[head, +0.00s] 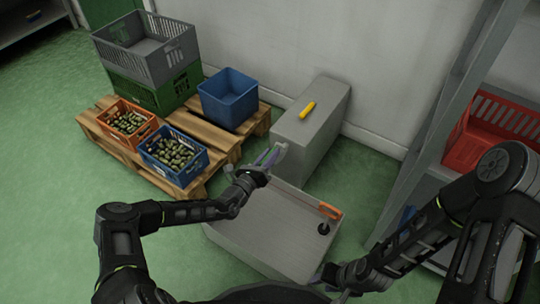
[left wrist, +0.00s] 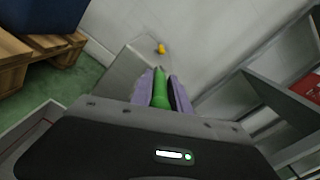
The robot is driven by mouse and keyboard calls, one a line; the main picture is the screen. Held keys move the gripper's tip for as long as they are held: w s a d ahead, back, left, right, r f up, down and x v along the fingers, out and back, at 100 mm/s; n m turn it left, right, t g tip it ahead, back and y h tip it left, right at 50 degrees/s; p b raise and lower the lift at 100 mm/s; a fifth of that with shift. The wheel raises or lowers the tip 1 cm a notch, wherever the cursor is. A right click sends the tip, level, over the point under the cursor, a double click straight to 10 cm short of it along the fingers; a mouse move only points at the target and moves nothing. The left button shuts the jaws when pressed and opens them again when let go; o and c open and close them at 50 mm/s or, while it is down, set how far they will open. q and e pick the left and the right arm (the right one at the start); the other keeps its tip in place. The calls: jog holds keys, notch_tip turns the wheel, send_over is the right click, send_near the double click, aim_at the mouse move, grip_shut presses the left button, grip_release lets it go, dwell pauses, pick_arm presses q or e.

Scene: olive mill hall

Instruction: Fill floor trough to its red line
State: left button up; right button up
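A low, wide grey box (head: 265,235), which looks like the floor trough, stands in front of me. An orange bar (head: 330,210) and a black knob (head: 323,228) show at its right end.
A grey block (head: 310,130) with a yellow object (head: 307,110) on top stands behind. At left, a pallet (head: 215,150) holds a blue bin (head: 228,98), stacked crates (head: 150,55) and orange (head: 125,122) and blue (head: 172,155) crates of olives. A shelf with a red crate (head: 490,130) is at right.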

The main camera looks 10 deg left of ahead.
pick_arm(q)
grip_shut()
dwell(1.0)
